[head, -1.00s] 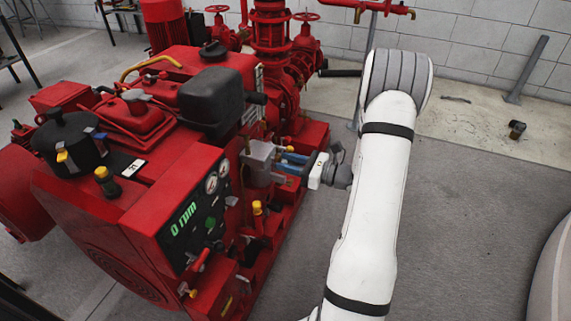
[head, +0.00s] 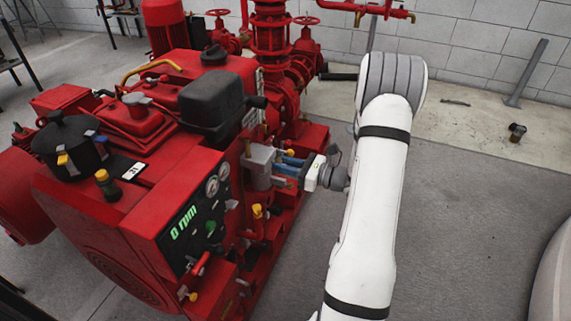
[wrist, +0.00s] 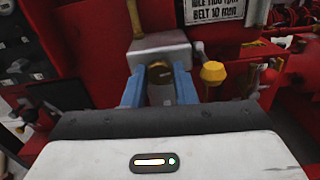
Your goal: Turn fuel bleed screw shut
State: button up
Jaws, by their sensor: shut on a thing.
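The fuel bleed screw (wrist: 159,74) is a small brass-coloured piece on the front of a grey metal block (wrist: 158,52) in the wrist view. My gripper (wrist: 160,88) has its two blue fingers on either side of the screw, shut on it. In the head view my gripper (head: 287,168) reaches in from the right to the same grey block (head: 260,162) on the red engine's side. The screw itself is hidden there by the fingers and block. I cannot tell how far the screw is turned.
A yellow knob (wrist: 212,72) stands close to the right of my fingers in the wrist view. Red pipes and valves stand behind.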

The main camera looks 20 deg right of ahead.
jog(key=shift+r, duration=0.15)
jog(key=shift+r+m+p, duration=0.15)
jog(key=shift+m+p, duration=0.45)
jog(key=shift+p, duration=0.6)
jog(key=m+p, duration=0.2)
jog(key=p, duration=0.1)
jog(key=shift+m+p, duration=0.3)
jog(key=shift+p, duration=0.1)
jog(key=m+p, duration=0.5)
jog(key=p, duration=0.1)
jog(key=m+p, duration=0.4)
jog(key=m, duration=0.1)
jog(key=shift+m+p, duration=0.3)
jog(key=shift+m, duration=0.1)
jog(key=m, duration=0.1)
jog(key=m+p, duration=0.1)
jog(key=m, duration=0.1)
jog(key=m+p, duration=0.1)
jog(key=shift+f+m, duration=0.25)
jog(key=shift+m, duration=0.05)
